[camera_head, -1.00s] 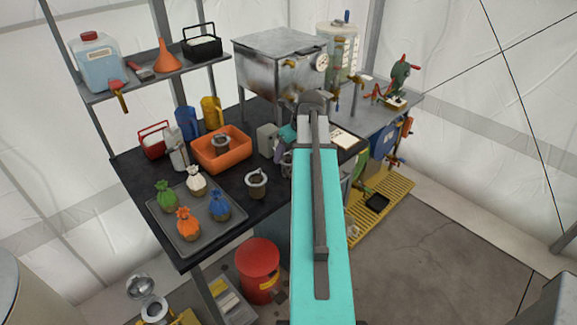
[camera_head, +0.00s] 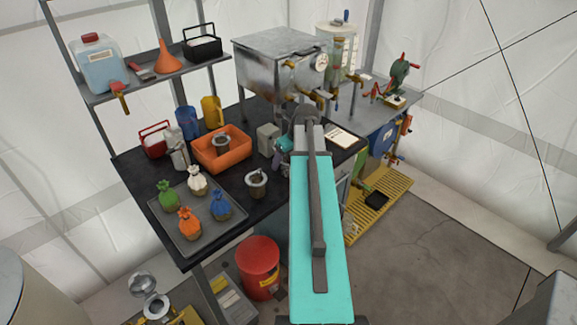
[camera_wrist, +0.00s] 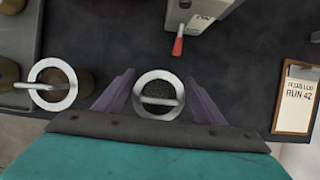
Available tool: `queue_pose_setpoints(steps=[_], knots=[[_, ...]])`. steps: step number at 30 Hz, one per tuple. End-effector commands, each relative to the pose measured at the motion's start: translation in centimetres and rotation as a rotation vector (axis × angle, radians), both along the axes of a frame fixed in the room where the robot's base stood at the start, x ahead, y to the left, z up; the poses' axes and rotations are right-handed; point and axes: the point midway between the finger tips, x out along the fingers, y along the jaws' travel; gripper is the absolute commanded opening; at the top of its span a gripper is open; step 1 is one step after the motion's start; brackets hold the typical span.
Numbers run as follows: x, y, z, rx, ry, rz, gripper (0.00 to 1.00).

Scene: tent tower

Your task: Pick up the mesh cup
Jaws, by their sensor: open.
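In the wrist view, a round cup (camera_wrist: 158,95) with a pale metal rim and a dark, grainy inside, which looks like the mesh cup, is between my fingers. A thin bar crosses its mouth. My gripper (camera_wrist: 160,88) is open, with one purple finger on each side of the cup. I cannot tell whether either finger touches it. In the head view, my gripper (camera_head: 279,158) is low over the black bench, and my arm hides the cup there. A similar rimmed cup with a handle (camera_wrist: 52,85) stands to the left; it also shows in the head view (camera_head: 257,184).
A grey box with a red lever (camera_wrist: 200,18) stands just beyond the cup. A clipboard (camera_wrist: 294,100) lies to the right. In the head view, an orange bin (camera_head: 219,161) holding another cup and a grey tray (camera_head: 184,238) with several tied bags are to the left.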

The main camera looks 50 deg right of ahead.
Motion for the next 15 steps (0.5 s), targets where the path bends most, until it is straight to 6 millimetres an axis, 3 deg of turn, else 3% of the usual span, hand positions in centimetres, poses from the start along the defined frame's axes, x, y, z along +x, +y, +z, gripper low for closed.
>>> queue_pose_setpoints(steps=[6,12,15], knots=[[0.01,0.03,0.03,0.0,0.0,0.0,0.64],[0.02,0.04,0.03,0.0,0.0,0.001,0.34],[0.03,0.05,0.03,0.0,0.0,0.001,0.34]])
